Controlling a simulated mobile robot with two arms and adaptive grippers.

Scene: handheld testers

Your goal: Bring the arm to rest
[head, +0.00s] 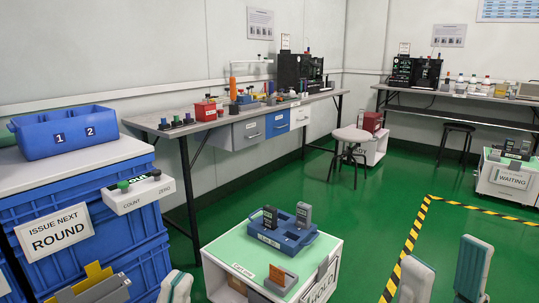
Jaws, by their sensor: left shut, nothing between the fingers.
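My left gripper (175,287) shows at the bottom edge, left of the middle cart, with its grey pads together and nothing seen between them. Part of it is cut off by the frame. A dark tester (270,217) and a grey tester (304,215) stand upright in a blue carrier (262,237) on the middle cart (232,263). A grey holder with an orange piece (277,275) is nearer on that cart.
A WAITING cart (510,179), stool (352,136) and benches stand farther back. Green floor is open between the carts.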

